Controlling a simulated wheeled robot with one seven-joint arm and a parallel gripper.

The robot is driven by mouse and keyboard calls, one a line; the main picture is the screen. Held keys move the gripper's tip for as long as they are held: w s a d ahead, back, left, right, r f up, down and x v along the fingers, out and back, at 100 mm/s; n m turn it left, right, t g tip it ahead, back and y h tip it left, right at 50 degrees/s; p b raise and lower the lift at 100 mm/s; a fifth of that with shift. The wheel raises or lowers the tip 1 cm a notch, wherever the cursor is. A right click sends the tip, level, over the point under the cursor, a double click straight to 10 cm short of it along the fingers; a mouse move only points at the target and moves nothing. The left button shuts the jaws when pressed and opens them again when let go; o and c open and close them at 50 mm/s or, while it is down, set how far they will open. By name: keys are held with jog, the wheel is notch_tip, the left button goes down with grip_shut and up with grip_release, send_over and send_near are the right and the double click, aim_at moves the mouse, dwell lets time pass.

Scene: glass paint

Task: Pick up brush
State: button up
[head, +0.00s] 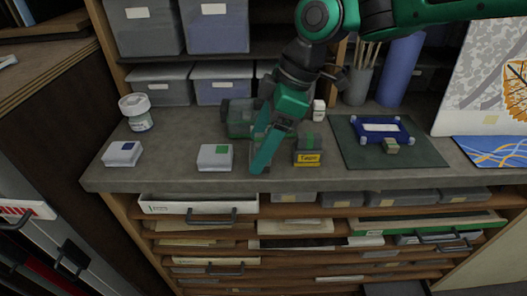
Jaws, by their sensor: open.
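Several thin brush-like sticks (366,54) stand upright in a grey cup (357,86) at the back of the counter, right of my arm. They are too small to tell which is the brush. No brush shows clearly lying on the counter. My gripper (261,165) points down near the counter's front edge, left of and in front of the cup. It is open, with one green finger clear in view and the rest partly hidden by the wrist. I see nothing held in it. A small grey thing at its tip is too unclear to name.
A white box with a green square (215,157) sits left of my gripper, a yellow-labelled block (308,152) right. A jar (137,112) and blue-marked box (122,153) stand far left. A blue frame (382,131) lies on a dark mat (425,153). Drawers are below.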

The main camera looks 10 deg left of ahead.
aim_at(260, 139)
jog(key=c, duration=1.1)
jog(key=shift+c, duration=0.2)
jog(key=shift+r, duration=0.15)
jog(key=shift+r, duration=0.25)
notch_tip(260, 139, up, 4)
jog(key=shift+f, duration=0.1)
jog(key=s+a+r, duration=0.6)
jog(key=s+a, duration=0.1)
jog(key=s, duration=0.1)
jog(key=shift+s+a+r, duration=0.25)
jog(key=shift+s, duration=0.15)
